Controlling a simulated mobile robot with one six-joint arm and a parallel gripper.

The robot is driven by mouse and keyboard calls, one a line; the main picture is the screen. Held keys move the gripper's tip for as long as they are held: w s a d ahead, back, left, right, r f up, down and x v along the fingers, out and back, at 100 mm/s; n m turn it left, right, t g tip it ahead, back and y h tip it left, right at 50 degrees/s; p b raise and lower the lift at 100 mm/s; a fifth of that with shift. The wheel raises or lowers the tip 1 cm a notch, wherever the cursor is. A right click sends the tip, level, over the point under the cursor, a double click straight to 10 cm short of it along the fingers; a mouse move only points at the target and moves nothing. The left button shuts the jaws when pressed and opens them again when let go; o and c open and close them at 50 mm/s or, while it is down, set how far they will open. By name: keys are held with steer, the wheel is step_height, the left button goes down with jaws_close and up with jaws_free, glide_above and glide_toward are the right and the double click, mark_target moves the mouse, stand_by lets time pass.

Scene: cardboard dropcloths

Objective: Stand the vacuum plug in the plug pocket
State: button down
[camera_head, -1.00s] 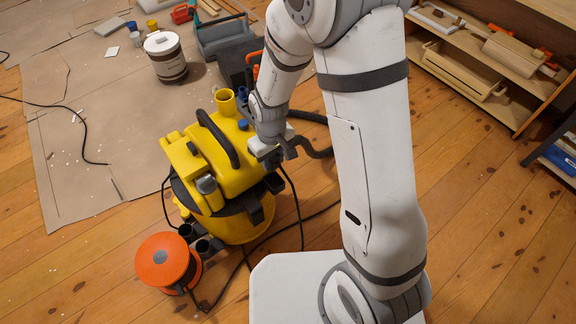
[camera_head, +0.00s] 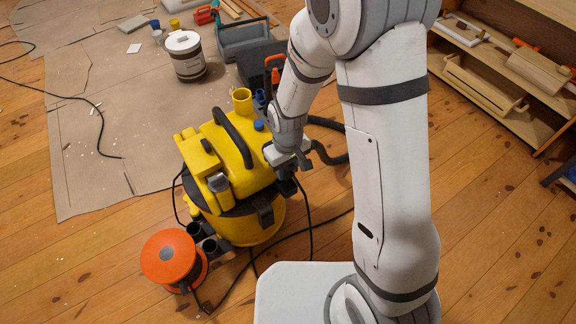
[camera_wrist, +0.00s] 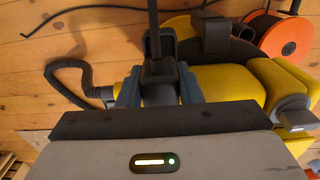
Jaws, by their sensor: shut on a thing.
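My gripper (camera_wrist: 158,92) is shut on the black vacuum plug (camera_wrist: 158,72), whose cable runs away upward in the wrist view. In the head view my gripper (camera_head: 292,164) is beside the right side of the yellow vacuum (camera_head: 248,170), above the floor. The plug is small and dark there. The vacuum's yellow body (camera_wrist: 222,82) fills the right of the wrist view. A black box-like fitting (camera_wrist: 215,36) on the vacuum's side is close to the plug but apart from it; I cannot tell whether it is the plug pocket. It also shows in the head view (camera_head: 265,211).
An orange cable reel (camera_head: 170,258) and black tubes (camera_head: 210,246) are by the vacuum's front left. A black hose (camera_wrist: 72,80) curves beside my gripper. Loose cable lies on the floor. A paint can (camera_head: 186,56), grey toolbox (camera_head: 242,38) and wooden shelf (camera_head: 490,70) stand farther off.

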steer(key=shift+f+b, duration=1.6)
steer(key=shift+f, duration=0.9)
steer(key=c, duration=0.9)
jaws_free()
step_height(320, 180, up, 8)
steer(key=p, duration=0.3)
steer(key=shift+f, duration=0.1)
